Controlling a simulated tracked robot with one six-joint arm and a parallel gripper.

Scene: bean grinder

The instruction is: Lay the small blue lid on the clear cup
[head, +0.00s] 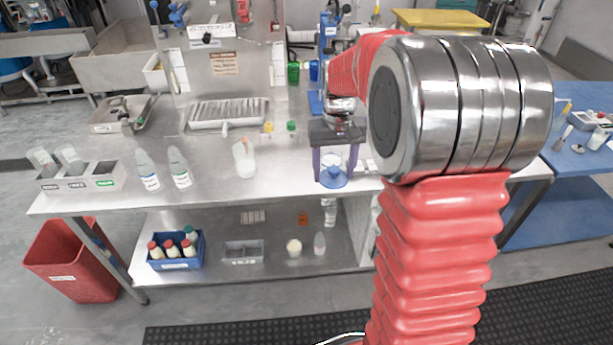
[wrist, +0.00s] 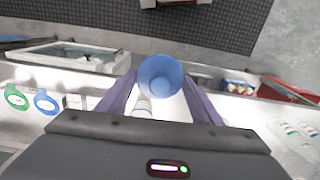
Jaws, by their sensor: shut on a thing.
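The blue lid (head: 333,179) is round and is held between the purple fingertips of my gripper (head: 334,168), near the bench's front edge. In the wrist view the lid (wrist: 160,77) fills the space between the two fingers of my gripper (wrist: 160,84). A clear, see-through shape, seemingly the cup (head: 333,160), shows just above the lid in the head picture. I cannot tell whether the lid touches it. In the wrist view a pale piece (wrist: 143,105) shows partly below the lid; the lid and gripper hide the rest.
A blue crate (head: 176,251) sits on the lower shelf. My arm hides the bench's right part.

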